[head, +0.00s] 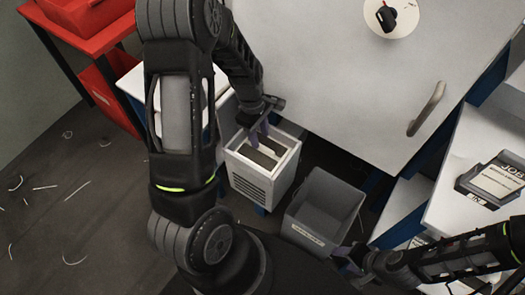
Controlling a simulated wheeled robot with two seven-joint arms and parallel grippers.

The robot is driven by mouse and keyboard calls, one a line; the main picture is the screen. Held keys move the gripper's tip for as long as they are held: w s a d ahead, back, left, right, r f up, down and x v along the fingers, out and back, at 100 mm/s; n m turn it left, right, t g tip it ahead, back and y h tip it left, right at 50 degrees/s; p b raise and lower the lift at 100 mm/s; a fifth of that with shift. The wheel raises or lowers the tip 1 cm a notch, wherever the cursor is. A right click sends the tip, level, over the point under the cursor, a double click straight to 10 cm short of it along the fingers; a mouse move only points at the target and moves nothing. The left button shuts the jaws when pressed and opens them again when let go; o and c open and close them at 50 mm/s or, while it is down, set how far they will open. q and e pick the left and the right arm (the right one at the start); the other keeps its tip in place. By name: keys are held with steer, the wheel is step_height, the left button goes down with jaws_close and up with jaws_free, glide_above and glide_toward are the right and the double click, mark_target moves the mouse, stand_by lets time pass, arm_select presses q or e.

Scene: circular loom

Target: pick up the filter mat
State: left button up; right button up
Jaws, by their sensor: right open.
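A white vented box (255,181) stands on the floor below the table, with its top open. Inside it are dark areas and a pale strip (268,154); I cannot tell for sure which part is the filter mat. My right gripper (348,257) is open, low by the right front side of a grey bin (325,205), apart from the white box.
The grey bin is empty and labelled, right of the white box. A large pale panel (340,80) with a handle (427,108) lies behind them. White threads litter the left floor.

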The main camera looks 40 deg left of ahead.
mark_target(262, 146)
arm_select(q)
steer(key=f, duration=0.5)
steer(key=shift+w+d, duration=0.15)
steer(key=shift+d, duration=0.2)
jaws_close()
stand_by(0.3)
